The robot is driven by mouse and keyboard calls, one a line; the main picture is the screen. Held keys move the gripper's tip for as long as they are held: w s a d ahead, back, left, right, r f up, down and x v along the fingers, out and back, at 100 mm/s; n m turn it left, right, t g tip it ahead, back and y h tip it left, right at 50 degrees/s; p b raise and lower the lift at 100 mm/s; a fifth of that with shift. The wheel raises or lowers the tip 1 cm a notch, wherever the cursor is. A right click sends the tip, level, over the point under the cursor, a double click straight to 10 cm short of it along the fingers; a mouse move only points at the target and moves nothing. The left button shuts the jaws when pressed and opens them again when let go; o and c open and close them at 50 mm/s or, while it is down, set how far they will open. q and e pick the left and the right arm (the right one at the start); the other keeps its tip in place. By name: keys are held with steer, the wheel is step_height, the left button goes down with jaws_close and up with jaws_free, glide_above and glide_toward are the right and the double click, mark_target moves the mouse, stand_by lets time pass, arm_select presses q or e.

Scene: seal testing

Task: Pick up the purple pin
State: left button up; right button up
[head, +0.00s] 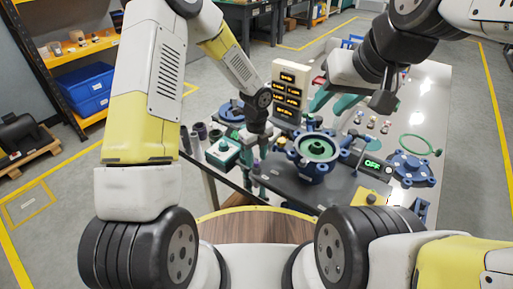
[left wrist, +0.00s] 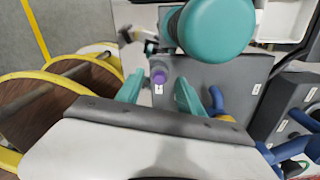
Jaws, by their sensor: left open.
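The purple pin (left wrist: 158,76) shows in the left wrist view as a small round purple top on a grey surface, above a small white label. My left gripper (left wrist: 158,92) has its two teal fingers spread, with the pin's top visible in the gap between them; whether they touch it cannot be told. In the head view my left gripper (head: 256,172) reaches down at the near left of the table, where the pin is hard to make out. My right gripper (head: 334,98) is over the table's far middle, its teal fingers apart and empty.
A blue flanged housing with a green ring (head: 318,148) stands right of my left gripper. A teal round-topped part (left wrist: 218,25) rises close beside the fingers in the left wrist view.

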arm_select(q)
steer(key=shift+f, duration=0.65)
jaws_close()
